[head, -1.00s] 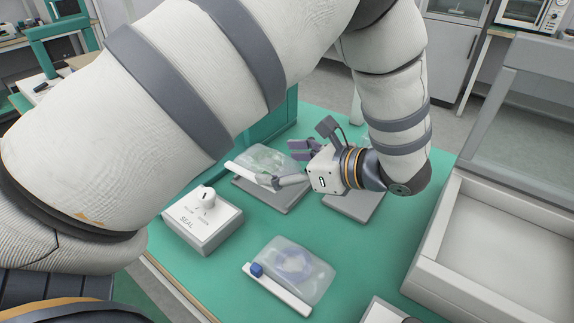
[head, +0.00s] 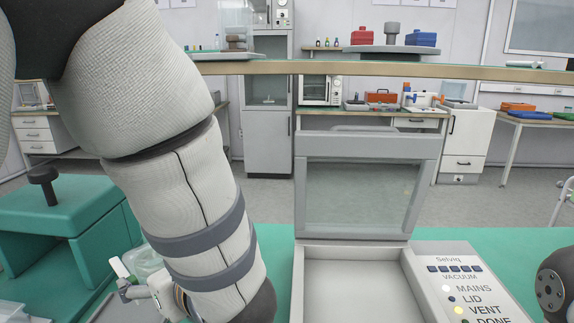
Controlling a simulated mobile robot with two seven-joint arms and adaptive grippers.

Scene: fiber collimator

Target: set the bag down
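In the head view a clear bag (head: 147,260) with a white bar (head: 122,270) along one edge shows at the lower left. My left gripper (head: 140,291) is right at the bag's near side, at the bottom of the picture. Its fingers are small and partly hidden, so I cannot tell whether they are shut on the bag or only beside it. My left arm covers much of the area to the right of the bag. My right gripper is out of view; only a dark joint of mine shows at the right edge.
A vacuum machine with its lid (head: 362,195) raised stands in front, its pale chamber (head: 350,285) open and empty where visible. Its control panel (head: 462,285) is on the right, with the VENT light yellow. A green press-like device (head: 65,215) stands at the left on the green table.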

